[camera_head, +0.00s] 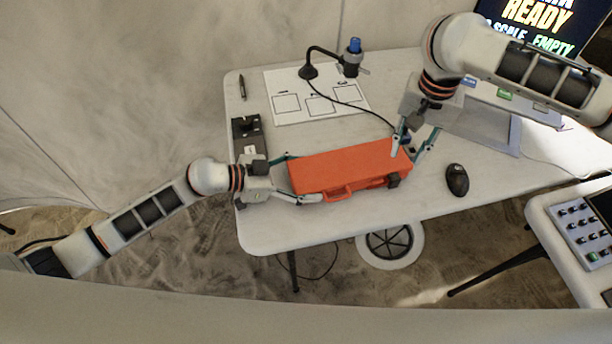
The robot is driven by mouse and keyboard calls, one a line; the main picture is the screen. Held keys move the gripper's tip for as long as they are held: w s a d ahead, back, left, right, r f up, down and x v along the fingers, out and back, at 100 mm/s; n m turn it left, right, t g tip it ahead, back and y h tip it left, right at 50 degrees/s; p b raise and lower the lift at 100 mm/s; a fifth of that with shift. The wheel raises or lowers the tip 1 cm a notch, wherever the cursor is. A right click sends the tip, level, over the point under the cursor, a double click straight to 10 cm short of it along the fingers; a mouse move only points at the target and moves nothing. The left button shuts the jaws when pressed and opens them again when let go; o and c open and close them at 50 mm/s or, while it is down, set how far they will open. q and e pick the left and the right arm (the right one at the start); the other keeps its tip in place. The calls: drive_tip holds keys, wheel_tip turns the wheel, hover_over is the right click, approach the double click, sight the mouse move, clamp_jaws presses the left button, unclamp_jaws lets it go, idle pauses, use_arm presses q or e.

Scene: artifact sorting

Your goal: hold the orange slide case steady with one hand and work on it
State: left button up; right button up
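The orange slide case (345,170) lies flat and closed near the front edge of the white table, its handle toward the front. My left gripper (303,178) is at the case's left end, with one finger along the back side and one along the front; it appears closed on the case. My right gripper (406,157) points down at the case's right end, its fingers spread apart on either side of the corner. I cannot tell whether its fingertips touch the case. A small dark part shows on the case's front right corner.
A white sheet with printed boxes (318,104) and a black stand with a blue-topped device (351,58) are behind the case. A dark device (247,135) sits at the table's left edge. A black mouse (457,180) is to the right. A control panel (583,235) stands at the far right.

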sight(391, 179)
drive_tip(key=shift+d, duration=0.2)
drive_tip(key=c, duration=0.6)
drive_tip(key=w+d+m+y, duration=0.1)
drive_tip(key=d+m, duration=0.2)
drive_tip(key=w+d+m+g+y, duration=0.1)
drive_tip(key=d+m, duration=0.2)
drive_tip(key=d, duration=0.1)
drive_tip(key=w+d+m+y, duration=0.2)
drive_tip(key=d+m, duration=0.1)
drive_tip(key=shift+d+f+m+g, duration=0.25)
drive_tip(key=shift+f+m+g, duration=0.05)
drive_tip(key=shift+m, duration=0.1)
clamp_jaws()
drive_tip(key=x, duration=0.9)
drive_tip(key=shift+a+f, duration=0.2)
drive_tip(key=shift+f, duration=0.1)
drive_tip(key=a, duration=0.1)
drive_tip(key=s+a, duration=0.1)
drive_tip(key=a, duration=0.1)
drive_tip(key=shift+f, duration=0.15)
drive_tip(key=shift+s+a, duration=0.2)
drive_tip(key=shift+a, duration=0.25)
